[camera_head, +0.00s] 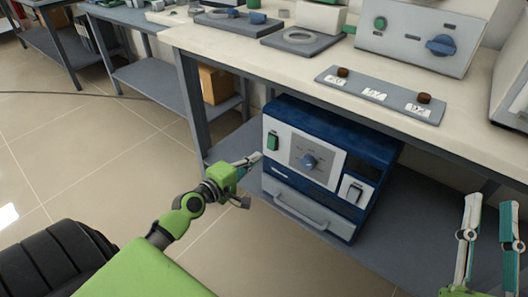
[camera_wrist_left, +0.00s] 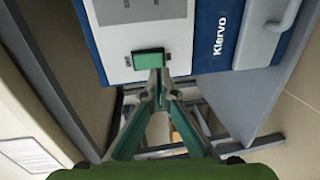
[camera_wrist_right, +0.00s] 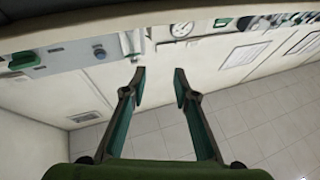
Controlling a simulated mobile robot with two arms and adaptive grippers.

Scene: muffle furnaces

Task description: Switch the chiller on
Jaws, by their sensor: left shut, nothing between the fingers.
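The chiller (camera_head: 318,160) is a blue box with a white front panel, standing on the lower shelf under the bench. My right gripper (camera_wrist_right: 158,72) is open and empty, away from the chiller.
The bench top (camera_head: 300,62) overhangs the chiller. On it are a grey strip with brown knobs (camera_head: 380,95) and a white control unit (camera_head: 420,40) with a blue knob. A cardboard box (camera_head: 216,84) sits on the lower shelf at the left. Tiled floor in front is open.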

